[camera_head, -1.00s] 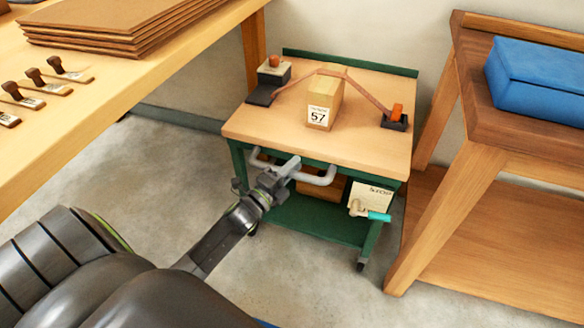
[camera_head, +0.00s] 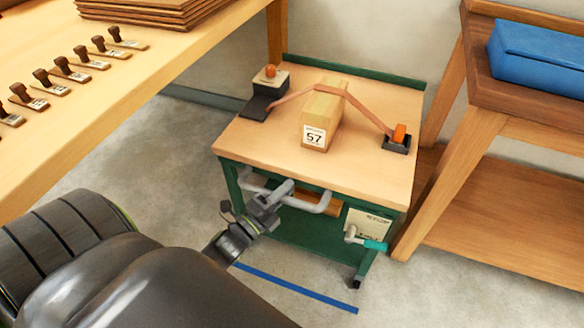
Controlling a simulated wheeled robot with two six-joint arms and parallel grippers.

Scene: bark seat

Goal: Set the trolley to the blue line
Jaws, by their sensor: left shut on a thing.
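The trolley (camera_head: 235,140) has a pale wooden top, a green frame and a grey handle (camera_head: 318,205) along its near side. It stands between the left workbench and the right wooden table. My left gripper (camera_head: 279,193) is shut on the trolley's handle, left of its middle. The blue line (camera_head: 300,289) lies on the floor in front of the trolley's near edge, partly hidden at its left end by my left arm. A wooden block marked 57 (camera_head: 322,118) sits on the trolley top under a brown strap. My right gripper is not in view.
A lever with a teal grip (camera_head: 374,245) sticks out low at the trolley's right front, near a "STOP" card. The right wooden table (camera_head: 470,100) stands close by the trolley's right side and bears a blue box (camera_head: 540,62). The workbench (camera_head: 150,80) holds several stamps.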

